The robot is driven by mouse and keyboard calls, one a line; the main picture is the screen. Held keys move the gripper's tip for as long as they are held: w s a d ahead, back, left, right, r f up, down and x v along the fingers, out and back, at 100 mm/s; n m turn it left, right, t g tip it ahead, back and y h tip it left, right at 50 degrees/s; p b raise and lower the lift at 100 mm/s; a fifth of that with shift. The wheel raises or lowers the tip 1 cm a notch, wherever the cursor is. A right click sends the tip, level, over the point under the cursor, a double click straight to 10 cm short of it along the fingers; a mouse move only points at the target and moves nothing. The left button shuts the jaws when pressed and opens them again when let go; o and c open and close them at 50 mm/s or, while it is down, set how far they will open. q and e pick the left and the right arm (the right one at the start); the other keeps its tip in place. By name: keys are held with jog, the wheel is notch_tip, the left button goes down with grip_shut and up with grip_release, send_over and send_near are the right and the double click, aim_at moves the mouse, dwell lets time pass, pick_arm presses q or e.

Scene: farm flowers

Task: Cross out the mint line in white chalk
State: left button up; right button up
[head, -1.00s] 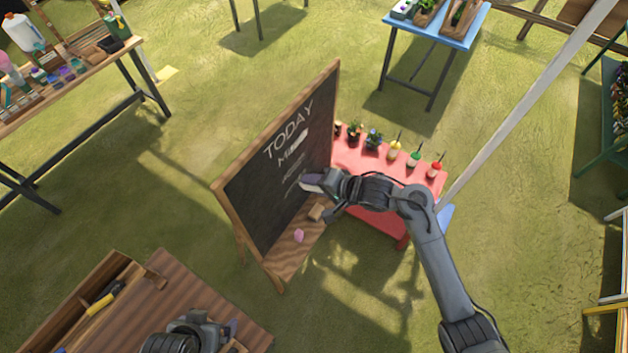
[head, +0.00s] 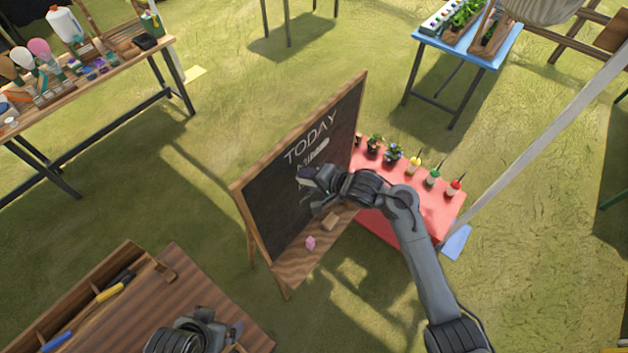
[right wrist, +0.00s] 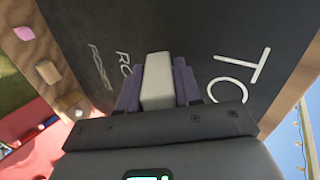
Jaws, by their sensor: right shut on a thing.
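The chalkboard (head: 275,205) stands on an easel in the middle of the head view, with TODAY written at its top. Below TODAY is the mint line (head: 312,156), its right part covered by a thick white streak. My right gripper (head: 309,180) is at the board just below that line and hides the lower writing. In the right wrist view it is shut on a white chalk stick (right wrist: 157,82); whether the tip touches the board I cannot tell. My left gripper (head: 205,332) is low in the head view, its jaws unclear.
The easel ledge holds a pink chalk (head: 310,243) and a tan block (head: 330,222). A red table (head: 425,208) with pots and bottles stands right behind the board. A wooden table (head: 215,300) with a tool tray is at lower left.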

dwell(0.3)
jog(key=shift+w+a, duration=0.2)
dwell(0.4)
jog(key=shift+w+a, duration=0.25)
